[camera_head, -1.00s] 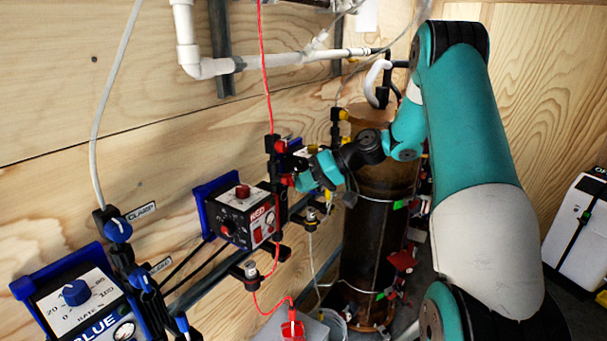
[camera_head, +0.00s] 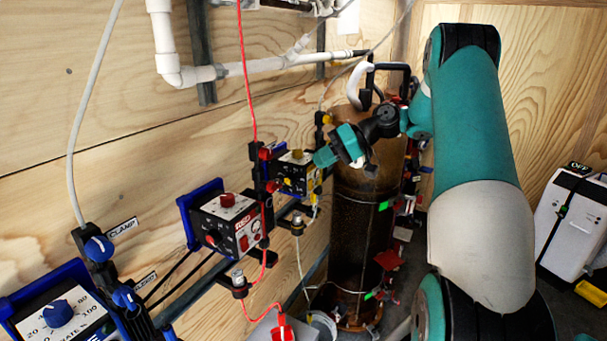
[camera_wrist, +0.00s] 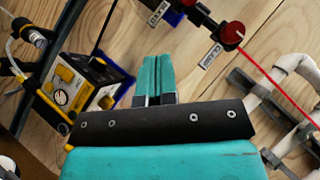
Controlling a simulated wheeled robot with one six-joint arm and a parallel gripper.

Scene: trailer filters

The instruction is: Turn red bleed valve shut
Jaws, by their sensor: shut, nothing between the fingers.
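The red bleed valve knob (camera_head: 272,187) sits on the black manifold on the wooden wall, below the red clamp knob (camera_head: 265,154). In the wrist view the bleed knob (camera_wrist: 188,3) is cut by the top edge, beside a label that seems to read BLEED (camera_wrist: 158,12). The clamp knob (camera_wrist: 232,33) there has a CLAMP label (camera_wrist: 210,56). My gripper (camera_head: 322,157) is shut and empty, to the right of the red knobs and apart from them. Its teal fingers also show together in the wrist view (camera_wrist: 152,62). I cannot tell the bleed knob's turned position.
The red pump box (camera_head: 228,218) is left of the manifold. A yellow-knobbed box (camera_head: 298,172) is close behind my gripper. A rusty cylinder (camera_head: 355,215) stands at the right. Red tubing (camera_head: 247,80) hangs above the manifold. White pipes (camera_head: 270,66) run along the wall.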

